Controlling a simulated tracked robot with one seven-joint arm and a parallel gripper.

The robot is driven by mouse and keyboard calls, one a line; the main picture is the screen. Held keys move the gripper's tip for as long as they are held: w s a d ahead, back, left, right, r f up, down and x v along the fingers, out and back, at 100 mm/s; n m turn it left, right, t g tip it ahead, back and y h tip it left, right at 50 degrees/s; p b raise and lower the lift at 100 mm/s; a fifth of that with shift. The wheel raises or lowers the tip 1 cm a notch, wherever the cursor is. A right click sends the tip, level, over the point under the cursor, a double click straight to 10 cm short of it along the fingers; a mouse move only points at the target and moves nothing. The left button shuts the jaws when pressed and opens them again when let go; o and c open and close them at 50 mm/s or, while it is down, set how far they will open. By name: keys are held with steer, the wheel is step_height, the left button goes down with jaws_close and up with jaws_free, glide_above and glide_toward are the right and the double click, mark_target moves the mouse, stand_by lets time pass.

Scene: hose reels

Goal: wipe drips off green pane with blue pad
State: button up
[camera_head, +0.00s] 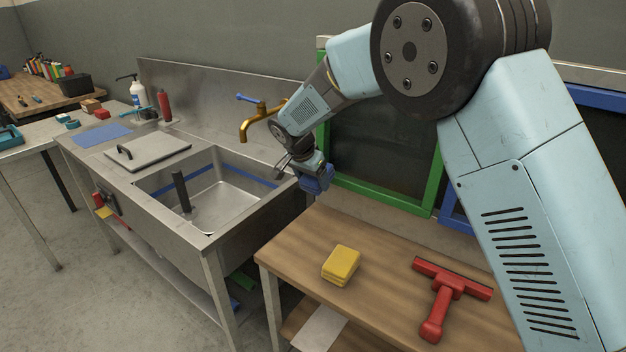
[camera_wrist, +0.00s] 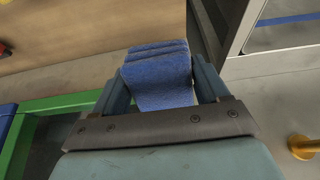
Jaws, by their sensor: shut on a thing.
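My gripper (camera_head: 307,172) is shut on the blue pad (camera_head: 318,180). In the wrist view my gripper (camera_wrist: 160,80) has a finger on each side of the blue pad (camera_wrist: 160,72). The pad is held in the air near the right edge of the sink. The green pane (camera_head: 383,140) has a green frame around dark glass and stands upright behind the wooden bench. My arm covers part of it. The green frame also shows in the wrist view (camera_wrist: 75,102). I cannot make out drips on the glass. The pad appears apart from the glass.
A yellow sponge (camera_head: 341,265) and a red squeegee (camera_head: 446,294) lie on the wooden bench (camera_head: 300,244). The steel sink (camera_head: 217,199) with a brass tap (camera_head: 254,120) is to the left. A blue frame (camera_head: 455,213) stands right of the green one.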

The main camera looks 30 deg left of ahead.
steer(key=s, duration=0.6)
steer(key=shift+s+a, duration=0.25)
steer(key=shift+s, duration=0.1)
stand_by(1.0)
